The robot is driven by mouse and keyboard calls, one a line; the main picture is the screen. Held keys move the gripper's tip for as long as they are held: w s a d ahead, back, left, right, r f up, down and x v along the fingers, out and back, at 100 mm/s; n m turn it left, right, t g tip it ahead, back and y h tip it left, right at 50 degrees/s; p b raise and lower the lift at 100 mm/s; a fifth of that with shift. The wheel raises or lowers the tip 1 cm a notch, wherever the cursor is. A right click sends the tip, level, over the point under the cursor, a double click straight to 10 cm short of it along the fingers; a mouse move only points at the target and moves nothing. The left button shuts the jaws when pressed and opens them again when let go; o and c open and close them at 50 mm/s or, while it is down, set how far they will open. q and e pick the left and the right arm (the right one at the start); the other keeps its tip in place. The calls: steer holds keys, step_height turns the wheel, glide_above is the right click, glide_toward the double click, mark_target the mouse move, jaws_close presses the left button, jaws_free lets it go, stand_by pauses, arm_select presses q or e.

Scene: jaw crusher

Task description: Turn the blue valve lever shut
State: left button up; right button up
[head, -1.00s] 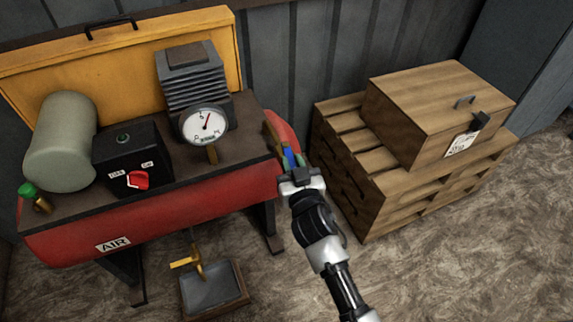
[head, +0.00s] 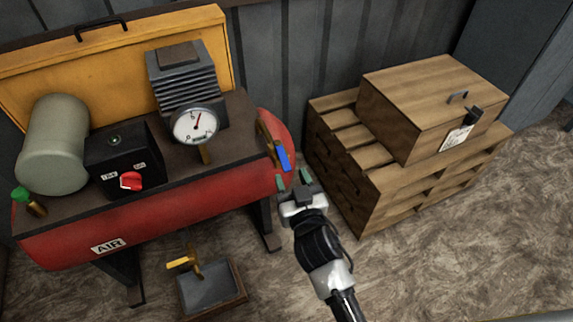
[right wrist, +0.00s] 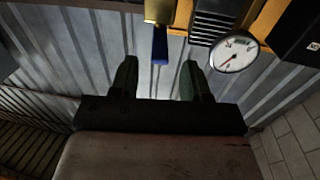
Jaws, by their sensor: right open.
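The blue valve lever (head: 283,158) sits at the right end of the red air tank, on a brass fitting (head: 266,138). In the right wrist view the blue lever (right wrist: 160,45) hangs from the brass part (right wrist: 158,12), beyond and between the two fingertips. My right gripper (head: 293,181) is open and empty, just below the lever and apart from it in the head view. Its fingers (right wrist: 160,78) stand wide apart in the right wrist view. My left gripper is not in view.
The red tank (head: 150,228) carries a gauge (head: 195,126), a black switch box (head: 113,155) with a red knob, and a finned block. A wooden crate (head: 405,120) stands on a pallet (head: 365,195) at the right. A tray (head: 243,294) with a yellow tap above it is below.

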steer(key=v, duration=0.5)
steer(key=shift+s, duration=0.25)
